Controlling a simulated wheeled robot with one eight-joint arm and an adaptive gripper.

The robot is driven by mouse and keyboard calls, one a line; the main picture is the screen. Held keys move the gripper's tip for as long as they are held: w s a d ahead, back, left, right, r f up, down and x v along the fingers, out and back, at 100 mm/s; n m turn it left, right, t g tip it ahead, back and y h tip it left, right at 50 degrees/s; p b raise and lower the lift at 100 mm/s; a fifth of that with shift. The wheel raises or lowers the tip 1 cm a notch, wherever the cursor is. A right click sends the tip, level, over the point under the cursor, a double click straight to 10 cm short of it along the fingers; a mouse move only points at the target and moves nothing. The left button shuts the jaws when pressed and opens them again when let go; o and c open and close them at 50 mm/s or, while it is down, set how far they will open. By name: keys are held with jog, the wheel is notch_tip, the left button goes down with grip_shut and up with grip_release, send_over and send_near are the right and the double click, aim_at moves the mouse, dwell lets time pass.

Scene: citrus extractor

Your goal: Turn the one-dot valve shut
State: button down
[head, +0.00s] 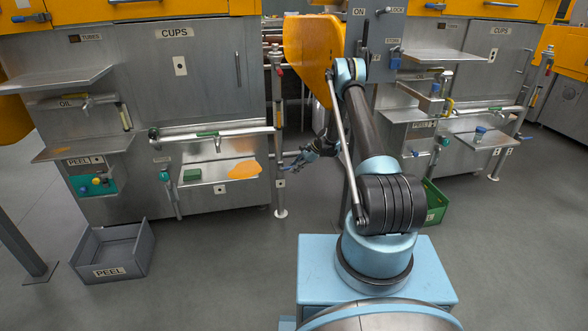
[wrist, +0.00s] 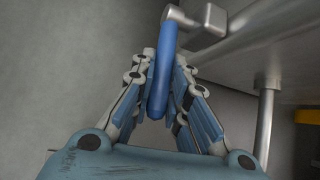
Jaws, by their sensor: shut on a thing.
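In the wrist view a blue valve handle (wrist: 162,75) runs lengthwise between the two fingers of my gripper (wrist: 160,100). My gripper is shut on it, with a finger on each side. The handle's far end joins a grey metal fitting (wrist: 195,20) beside a pipe. In the head view my gripper (head: 290,166) is low, by the upright post (head: 277,120) to the right of the left machine. The handle is too small to make out there. A small marked plate (head: 280,183) is on the post; its dots are too small to count.
A steel shelf (wrist: 240,45) and a metal leg (wrist: 266,125) are close on the right in the wrist view. A grey PEEL crate (head: 112,250) stands on the floor at left. A green crate (head: 436,203) is right of my arm. The floor between is clear.

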jog(key=shift+s+a+f+y, duration=0.2)
jog(key=shift+s+f+y, duration=0.05)
jog(key=shift+y, duration=0.25)
jog(key=shift+g, duration=0.3)
jog(key=shift+s+a, duration=0.15)
jog(key=shift+a, duration=0.05)
jog(key=c, duration=1.6)
grip_release()
jog(key=shift+o, duration=0.2)
jog(key=shift+d, duration=0.1)
jog(key=shift+d+r, duration=0.1)
jog(key=shift+w+r, duration=0.2)
notch_tip(320, 180, up, 9)
jog(key=shift+s+r, duration=0.1)
jog(key=shift+r, duration=0.05)
